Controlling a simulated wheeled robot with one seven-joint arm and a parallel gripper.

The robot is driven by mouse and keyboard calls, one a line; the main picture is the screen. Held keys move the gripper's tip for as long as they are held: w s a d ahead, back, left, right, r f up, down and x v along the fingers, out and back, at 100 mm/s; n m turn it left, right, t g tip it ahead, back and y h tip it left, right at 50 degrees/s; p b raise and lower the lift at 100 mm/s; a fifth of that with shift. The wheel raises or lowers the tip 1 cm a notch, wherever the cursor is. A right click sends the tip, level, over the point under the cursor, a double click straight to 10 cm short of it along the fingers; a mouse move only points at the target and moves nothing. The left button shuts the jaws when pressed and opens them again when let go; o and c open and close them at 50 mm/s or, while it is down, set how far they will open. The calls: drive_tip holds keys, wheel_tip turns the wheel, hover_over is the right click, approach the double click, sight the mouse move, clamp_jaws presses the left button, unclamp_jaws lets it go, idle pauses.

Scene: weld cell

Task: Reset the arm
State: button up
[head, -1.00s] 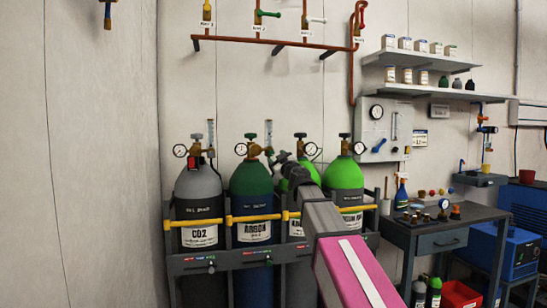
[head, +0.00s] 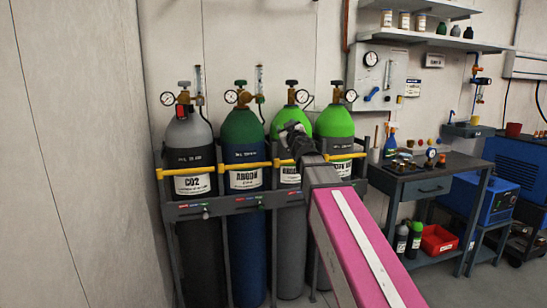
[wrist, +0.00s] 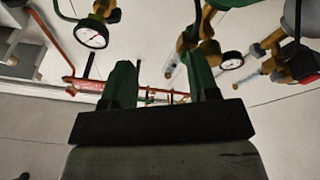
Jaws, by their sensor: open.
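My arm reaches forward to the gas cylinders. My gripper (head: 292,134) is in front of the upper part of the green cylinders, and its fingertips are hard to make out in the head view. In the wrist view my gripper (wrist: 163,80) shows two dark green fingers standing apart with nothing between them. The grey CO2 cylinder (head: 188,137), the dark green argon cylinder (head: 241,133) and two bright green-topped cylinders (head: 336,122) stand upright in a rack. My gripper and arm partly hide the third cylinder.
The rack has a yellow bar (head: 216,169) across the cylinders. Regulators with gauges (wrist: 92,35) are close around my gripper in the wrist view. A workbench (head: 432,170) with small items stands at the right, below wall shelves (head: 440,44). The left wall is bare.

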drive_tip(key=s+d+f+m+g+h, duration=0.25)
drive_tip(key=d+f, duration=0.25)
drive_tip(key=f, duration=0.6)
drive_tip(key=s+d+f+m+g+h, duration=0.25)
drive_tip(key=d+f+g+h, duration=0.2)
drive_tip(key=f, duration=0.65)
drive_tip(key=s+d+f+m+g+h, duration=0.1)
drive_tip(key=d+f+m+g+h, duration=0.3)
drive_tip(key=f, duration=0.7)
drive_tip(key=s+f+g+y, duration=0.4)
drive_tip(key=s+f+g, duration=0.5)
drive_tip(key=s+f, duration=1.1)
drive_tip(key=shift+s+f+n+y, duration=0.4)
drive_tip(key=shift+f, duration=0.25)
drive_tip(key=shift+d, duration=0.1)
